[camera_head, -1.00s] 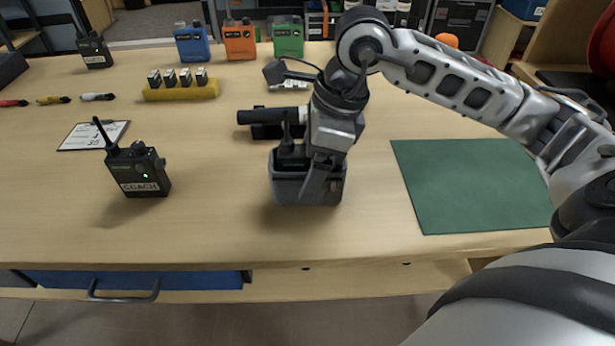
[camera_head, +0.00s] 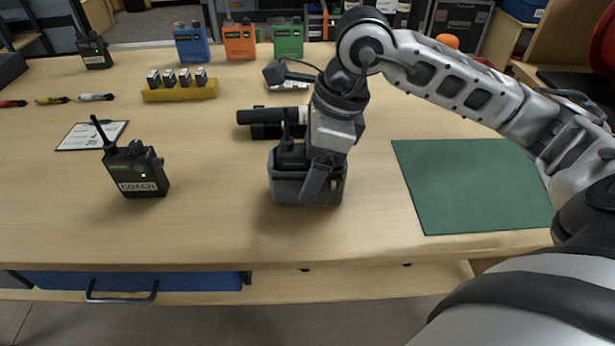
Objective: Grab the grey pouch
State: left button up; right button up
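The grey pouch (camera_head: 287,190) stands upright on the wooden table, near the middle. A black device with a short antenna (camera_head: 290,153) sits in its open top. My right gripper (camera_head: 320,182) reaches down over the pouch's right part, with one finger slanting across its front. The other finger is hidden, so I cannot tell if the gripper is closed on the pouch wall. The pouch appears to rest on the table. My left gripper is not in view.
A black radio marked COACH (camera_head: 140,175) stands to the left. A black cylindrical item (camera_head: 262,116) lies just behind the pouch. A green mat (camera_head: 470,185) lies at right. A yellow block (camera_head: 181,91) and coloured boxes (camera_head: 240,42) stand behind. The table front is clear.

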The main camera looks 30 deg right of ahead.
jog(key=c, duration=0.9)
jog(key=shift+r, duration=0.1)
